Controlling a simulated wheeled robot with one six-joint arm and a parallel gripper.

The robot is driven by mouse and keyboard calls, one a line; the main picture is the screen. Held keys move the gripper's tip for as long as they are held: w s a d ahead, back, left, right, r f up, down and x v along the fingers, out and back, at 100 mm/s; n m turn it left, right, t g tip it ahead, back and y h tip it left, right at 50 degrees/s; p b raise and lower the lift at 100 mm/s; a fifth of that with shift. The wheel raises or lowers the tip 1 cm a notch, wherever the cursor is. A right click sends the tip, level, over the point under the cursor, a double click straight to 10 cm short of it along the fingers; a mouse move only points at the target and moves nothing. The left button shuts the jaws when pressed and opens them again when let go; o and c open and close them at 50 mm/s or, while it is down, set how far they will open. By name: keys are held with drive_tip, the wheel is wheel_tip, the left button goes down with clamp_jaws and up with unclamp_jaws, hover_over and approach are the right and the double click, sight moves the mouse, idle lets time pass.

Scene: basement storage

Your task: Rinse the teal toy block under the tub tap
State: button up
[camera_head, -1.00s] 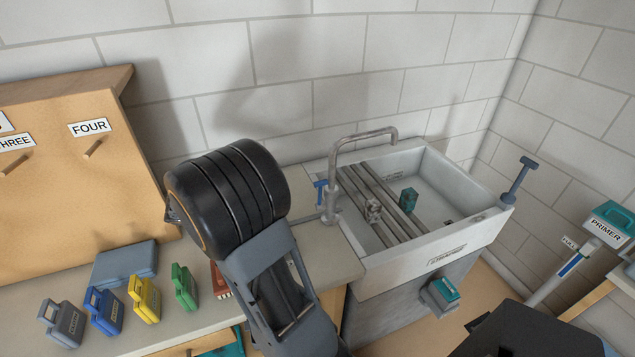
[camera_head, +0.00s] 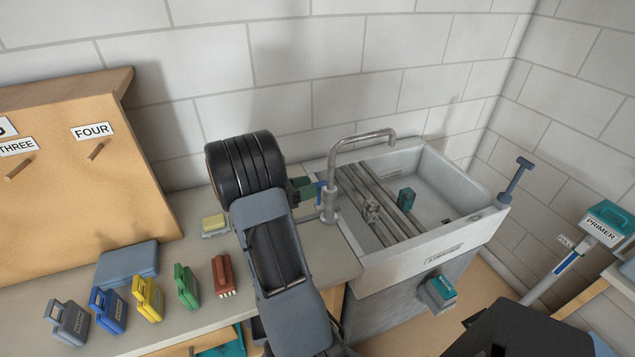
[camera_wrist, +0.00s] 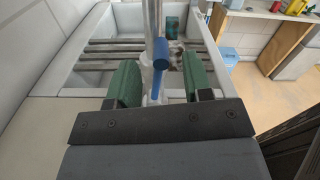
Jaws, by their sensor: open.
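My gripper (camera_head: 303,187) is open and empty beside the tap. In the wrist view, the blue lever (camera_wrist: 161,55) appears between my green fingers (camera_wrist: 157,82); I cannot tell whether they touch it.

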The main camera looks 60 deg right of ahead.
sight(318, 184)
drive_tip(key=shift+x, duration=1.75)
clamp_jaws()
